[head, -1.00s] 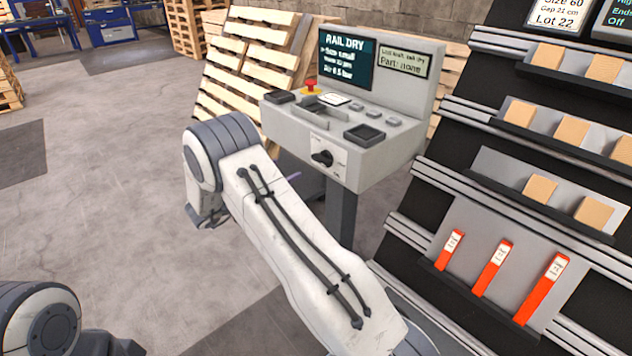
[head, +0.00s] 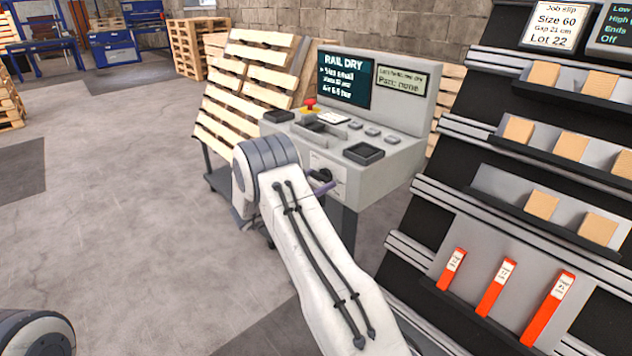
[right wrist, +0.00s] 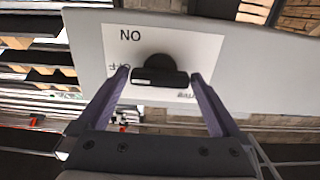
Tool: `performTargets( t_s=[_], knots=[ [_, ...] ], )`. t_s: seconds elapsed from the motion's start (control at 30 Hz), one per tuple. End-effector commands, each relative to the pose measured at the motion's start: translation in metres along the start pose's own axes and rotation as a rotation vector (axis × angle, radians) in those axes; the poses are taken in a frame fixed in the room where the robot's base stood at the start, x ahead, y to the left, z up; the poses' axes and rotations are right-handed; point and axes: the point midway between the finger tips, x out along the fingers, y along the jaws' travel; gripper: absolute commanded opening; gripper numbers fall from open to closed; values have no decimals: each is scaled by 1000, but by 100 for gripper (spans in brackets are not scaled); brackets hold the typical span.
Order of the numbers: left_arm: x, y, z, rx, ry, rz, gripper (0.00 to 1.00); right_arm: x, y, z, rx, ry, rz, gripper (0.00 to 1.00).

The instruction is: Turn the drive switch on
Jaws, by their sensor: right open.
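The drive switch is a black rotary knob (right wrist: 160,75) on a white plate (right wrist: 205,50) in the right wrist view. The plate's lettering appears upside down, with ON above and OFF below it on the left. The knob's bar lies roughly level, its white mark at the left end, by the OFF side. My right gripper (right wrist: 160,84) is open, one finger on each side of the bar; I cannot tell whether they touch it. My left gripper is not in view.
The grey console (head: 385,165) carries a red stop button (head: 310,104), several keys and a "RAIL DRY" screen (head: 345,77). A sloped rack (head: 475,215) with wooden blocks and orange pieces stands close on the right. Pallets (head: 240,95) lean behind.

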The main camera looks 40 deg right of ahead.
Motion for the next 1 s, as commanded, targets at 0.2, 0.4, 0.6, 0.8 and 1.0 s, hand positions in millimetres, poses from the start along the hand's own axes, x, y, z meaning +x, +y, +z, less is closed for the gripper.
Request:
performTargets(
  t_s=[0.2,0.4,0.6,0.8,1.0],
  knots=[
    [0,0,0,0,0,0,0,0,0,0,0,0,-1,81],
    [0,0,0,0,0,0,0,0,0,0,1,0,-1,34],
    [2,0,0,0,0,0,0,-1,0,1,27,0,0,34],
    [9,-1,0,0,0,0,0,-1,0,2,120,0,0,34],
    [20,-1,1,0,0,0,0,-1,0,3,281,0,0,34]
  ],
)
